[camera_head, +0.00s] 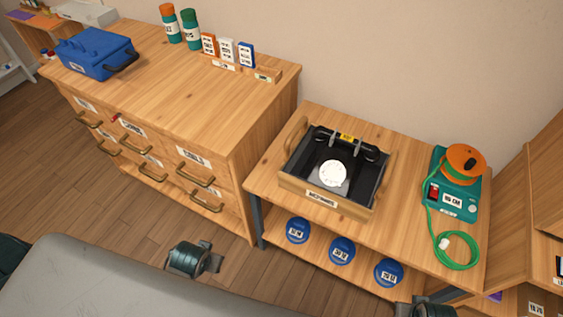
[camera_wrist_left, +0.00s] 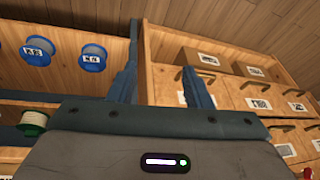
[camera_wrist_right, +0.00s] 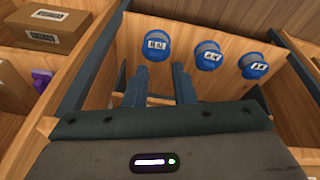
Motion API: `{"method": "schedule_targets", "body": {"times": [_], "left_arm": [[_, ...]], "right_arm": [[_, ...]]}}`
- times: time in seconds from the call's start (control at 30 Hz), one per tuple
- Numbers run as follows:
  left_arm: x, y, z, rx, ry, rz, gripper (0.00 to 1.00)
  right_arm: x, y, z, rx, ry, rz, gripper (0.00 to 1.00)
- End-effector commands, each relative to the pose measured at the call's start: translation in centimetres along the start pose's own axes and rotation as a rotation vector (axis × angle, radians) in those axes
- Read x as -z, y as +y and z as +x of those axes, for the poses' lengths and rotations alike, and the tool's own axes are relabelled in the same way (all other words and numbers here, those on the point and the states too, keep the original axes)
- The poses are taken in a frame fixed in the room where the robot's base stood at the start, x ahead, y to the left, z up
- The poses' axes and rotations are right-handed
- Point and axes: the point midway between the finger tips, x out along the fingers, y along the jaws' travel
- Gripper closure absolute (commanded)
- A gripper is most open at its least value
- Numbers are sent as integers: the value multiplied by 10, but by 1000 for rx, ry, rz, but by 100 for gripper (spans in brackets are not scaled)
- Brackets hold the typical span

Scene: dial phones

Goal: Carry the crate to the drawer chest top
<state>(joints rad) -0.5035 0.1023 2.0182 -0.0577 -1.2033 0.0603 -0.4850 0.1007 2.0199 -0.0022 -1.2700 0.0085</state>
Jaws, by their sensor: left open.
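The wooden crate (camera_head: 325,203) stands on the bench at the right, with a dark tray inside holding a black dial phone (camera_head: 333,173) with a white dial. A wooden handle rises on its left side. The drawer chest top (camera_head: 180,85) is to the left, higher than the bench. My left gripper (camera_wrist_left: 163,88) is open and empty in the left wrist view; its wrist shows low in front of the chest in the head view. My right gripper (camera_wrist_right: 157,85) is open and empty in the right wrist view, low before the bench. Neither touches the crate.
A blue toolbox (camera_head: 95,53), two bottles (camera_head: 190,30) and a rack of small boxes (camera_head: 228,50) stand on the chest; its middle and near right are clear. A teal device (camera_head: 452,185) with orange spool and green cord is right of the crate. Blue spools (camera_head: 341,250) sit below.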

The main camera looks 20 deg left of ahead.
Motion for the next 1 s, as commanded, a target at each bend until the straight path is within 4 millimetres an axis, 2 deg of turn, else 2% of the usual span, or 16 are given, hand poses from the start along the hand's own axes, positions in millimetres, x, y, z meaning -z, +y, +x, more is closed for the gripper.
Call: {"method": "schedule_targets", "body": {"times": [0.03,0.1,0.2,0.3,0.47,0.6,0.67,0.77,0.8,0.9,1.0], "left_arm": [[13,-4,-20,18,35,-21,55],[32,-12,-46,60,95,-67,55],[67,-30,-77,146,231,-177,55],[96,-46,-95,217,372,-277,55],[144,-64,-116,293,629,-407,55],[193,-65,-134,294,908,-467,55],[216,-57,-141,257,1034,-465,55],[251,-28,-146,137,1208,-414,55],[263,-12,-145,74,1254,-384,55],[283,28,-138,-87,1308,-298,55],[293,63,-128,-225,1300,-225,55]], "right_arm": [[13,-1,-22,1,17,6,77],[30,-2,-50,3,35,18,77],[58,-4,-82,10,57,52,77],[83,-7,-97,17,70,85,77],[127,-13,-110,35,90,143,77],[179,-23,-118,62,107,201,77],[206,-28,-123,78,115,228,77],[254,-40,-132,108,125,268,77],[273,-45,-137,120,129,281,77],[311,-55,-149,144,134,307,77],[341,-64,-162,163,139,324,77]]}}
